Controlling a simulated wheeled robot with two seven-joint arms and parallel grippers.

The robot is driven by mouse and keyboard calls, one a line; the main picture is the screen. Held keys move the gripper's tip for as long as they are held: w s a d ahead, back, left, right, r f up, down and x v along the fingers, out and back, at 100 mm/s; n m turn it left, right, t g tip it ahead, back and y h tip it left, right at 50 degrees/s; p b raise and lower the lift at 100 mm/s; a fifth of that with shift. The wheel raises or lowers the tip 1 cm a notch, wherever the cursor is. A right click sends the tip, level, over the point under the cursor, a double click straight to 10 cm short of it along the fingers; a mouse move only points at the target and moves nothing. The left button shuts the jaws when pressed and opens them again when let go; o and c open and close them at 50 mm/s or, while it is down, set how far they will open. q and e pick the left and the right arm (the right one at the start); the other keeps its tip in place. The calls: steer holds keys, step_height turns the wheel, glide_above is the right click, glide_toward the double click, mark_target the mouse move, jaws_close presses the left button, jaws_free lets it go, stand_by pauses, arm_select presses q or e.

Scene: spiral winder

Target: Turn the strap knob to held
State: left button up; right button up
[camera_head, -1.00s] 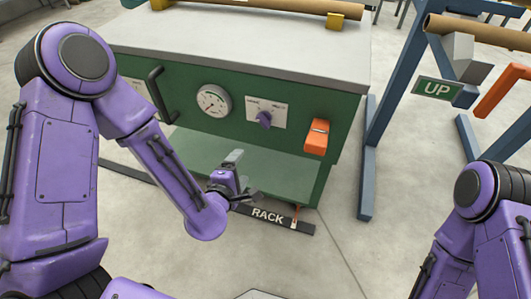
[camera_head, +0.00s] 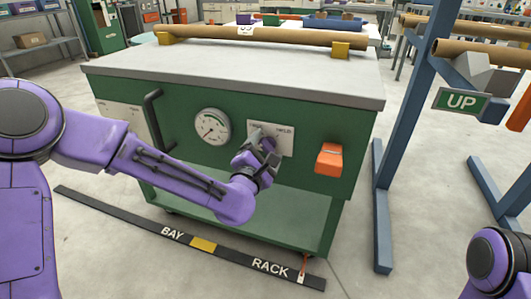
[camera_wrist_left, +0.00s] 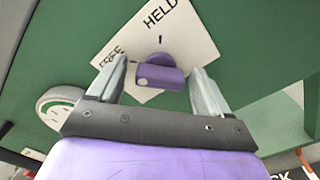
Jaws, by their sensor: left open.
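The purple strap knob (camera_head: 268,143) sits on a white plate (camera_head: 286,139) on the front of the green cabinet, partly hidden by my left gripper (camera_head: 262,150). In the left wrist view the knob (camera_wrist_left: 161,74) shows between the two grey fingers, with a gap on each side. The gripper is open and empty, in front of the knob. The plate reads FREE on one side and HELD on the other. A pale dot marks the knob's left end in the wrist view. My right gripper is out of view.
A round gauge (camera_head: 212,126) and a black handle (camera_head: 154,120) lie left of the knob. A blue frame with an UP sign (camera_head: 462,102) stands at the right. A cardboard tube (camera_head: 265,37) lies on top.

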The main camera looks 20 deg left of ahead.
arm_select(q)
steer(key=shift+w, duration=0.15)
steer(key=c, duration=1)
steer(key=shift+c, duration=0.2)
steer(key=shift+m, duration=0.3)
steer(key=m+p, duration=0.1)
steer(key=m, duration=0.1)
steer(key=shift+m+p, duration=0.3)
steer(key=shift+p, duration=0.1)
steer(key=m+p, duration=0.2)
steer(key=m, duration=0.2)
steer(key=shift+m, duration=0.3)
steer(key=m+p, duration=0.2)
steer(key=m, duration=0.2)
steer(key=shift+r, duration=0.1)
steer(key=shift+m+p, duration=0.75)
steer(key=shift+m, duration=1.25)
